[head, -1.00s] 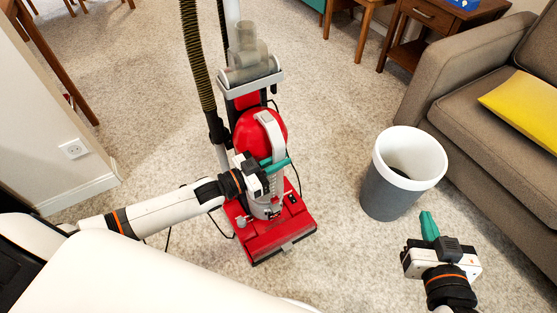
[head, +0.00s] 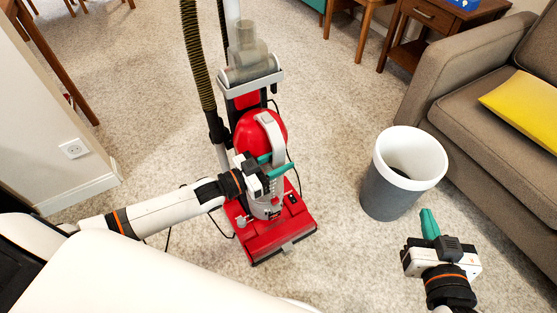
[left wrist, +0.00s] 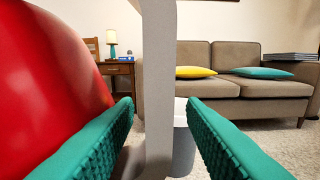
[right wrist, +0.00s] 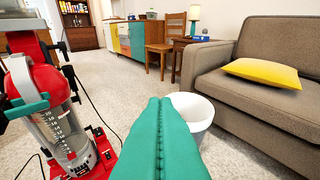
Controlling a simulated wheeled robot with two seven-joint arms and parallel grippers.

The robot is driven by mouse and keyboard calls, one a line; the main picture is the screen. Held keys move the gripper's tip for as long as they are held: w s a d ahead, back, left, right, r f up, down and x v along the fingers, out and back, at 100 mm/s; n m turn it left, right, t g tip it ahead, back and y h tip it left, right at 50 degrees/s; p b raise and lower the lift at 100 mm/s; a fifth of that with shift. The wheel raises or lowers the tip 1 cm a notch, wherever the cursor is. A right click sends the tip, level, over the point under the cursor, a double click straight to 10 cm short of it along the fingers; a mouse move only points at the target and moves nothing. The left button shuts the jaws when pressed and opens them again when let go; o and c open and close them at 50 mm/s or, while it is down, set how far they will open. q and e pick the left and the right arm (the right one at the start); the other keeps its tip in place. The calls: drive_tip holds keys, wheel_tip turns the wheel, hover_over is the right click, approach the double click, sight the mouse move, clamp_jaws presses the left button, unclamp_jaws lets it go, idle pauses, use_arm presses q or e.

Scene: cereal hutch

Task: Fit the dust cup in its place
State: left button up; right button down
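The red upright vacuum cleaner (head: 258,240) stands on the carpet. Its dust cup has a red domed top (head: 255,130), a grey handle (head: 272,140) and a clear graduated body, which shows in the right wrist view (right wrist: 58,125). The cup stands upright above the vacuum's red base; I cannot tell whether it is fully seated. My left gripper (head: 273,166) is open, its teal fingers on either side of the handle, with gaps visible in the left wrist view (left wrist: 160,112). My right gripper (head: 429,222) is shut and empty, away to the right.
A grey bin with a white rim (head: 434,150) stands between the vacuum and the sofa (head: 440,85). A ribbed hose (head: 197,65) and a thin cord run beside the vacuum. A wall corner (head: 85,165) is at left. Carpet behind the vacuum is clear.

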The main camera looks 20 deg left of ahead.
use_arm(q)
drive_tip(key=shift+s, duration=0.1)
